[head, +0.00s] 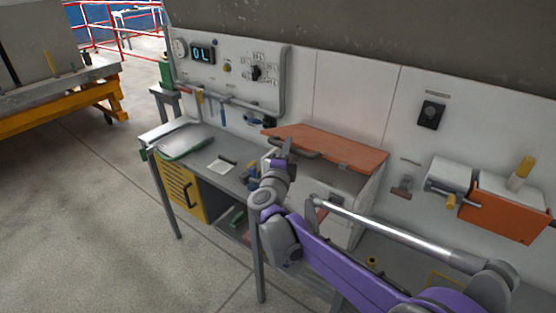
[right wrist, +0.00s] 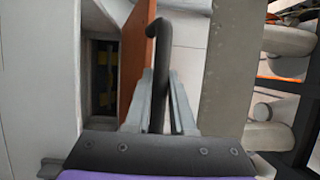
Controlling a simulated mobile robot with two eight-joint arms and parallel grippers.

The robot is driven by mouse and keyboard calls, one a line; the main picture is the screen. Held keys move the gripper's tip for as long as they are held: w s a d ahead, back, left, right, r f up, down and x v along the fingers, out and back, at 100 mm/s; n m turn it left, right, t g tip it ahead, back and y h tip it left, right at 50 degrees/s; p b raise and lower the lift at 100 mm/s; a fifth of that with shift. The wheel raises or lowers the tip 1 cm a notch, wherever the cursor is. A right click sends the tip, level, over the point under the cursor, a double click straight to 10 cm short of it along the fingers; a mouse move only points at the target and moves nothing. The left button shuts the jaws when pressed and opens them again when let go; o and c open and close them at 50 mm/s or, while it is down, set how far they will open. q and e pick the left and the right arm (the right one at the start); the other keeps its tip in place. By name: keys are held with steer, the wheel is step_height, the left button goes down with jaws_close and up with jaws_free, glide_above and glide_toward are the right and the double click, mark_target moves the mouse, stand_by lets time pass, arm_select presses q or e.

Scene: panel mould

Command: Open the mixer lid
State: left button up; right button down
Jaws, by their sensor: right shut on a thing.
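The mixer lid (head: 335,146) is a flat orange-red panel on top of a pale box-shaped housing (head: 369,207) against the wall. It stands tilted, with a gap under its front edge. In the right wrist view the lid (right wrist: 137,55) shows edge-on, with a dark opening (right wrist: 105,75) beside it. A dark bar handle (right wrist: 156,45) runs along the lid. My right gripper (head: 287,150) is at the lid's front left; in the wrist view its fingers (right wrist: 160,98) are shut on the handle. My left gripper is out of view.
A grey workbench (head: 205,140) with a yellow cabinet (head: 180,190) stands to the left. A control panel (head: 232,75) hangs above it. An orange box (head: 508,212) with a grey unit is on the wall at right. Open floor lies at front left.

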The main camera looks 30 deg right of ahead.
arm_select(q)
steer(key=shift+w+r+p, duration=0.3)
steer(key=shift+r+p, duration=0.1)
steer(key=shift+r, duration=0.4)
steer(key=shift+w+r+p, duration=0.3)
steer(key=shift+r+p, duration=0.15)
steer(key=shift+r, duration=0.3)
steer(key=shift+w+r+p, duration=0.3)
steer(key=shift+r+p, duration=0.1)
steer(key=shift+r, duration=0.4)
arm_select(e)
steer(key=w+d+r+g+y, duration=0.1)
steer(key=w+d+r, duration=0.2)
steer(key=d+r, duration=0.5)
steer(key=w+d+r+m+g+y, duration=0.1)
steer(key=w+d+r, duration=0.3)
steer(key=d+r, duration=0.5)
steer(key=shift+w+d+r, duration=0.15)
steer(key=shift+d+r, duration=0.1)
steer(key=shift+r, duration=0.85)
steer(key=c, duration=0.8)
jaws_free()
steer(key=shift+o, duration=0.2)
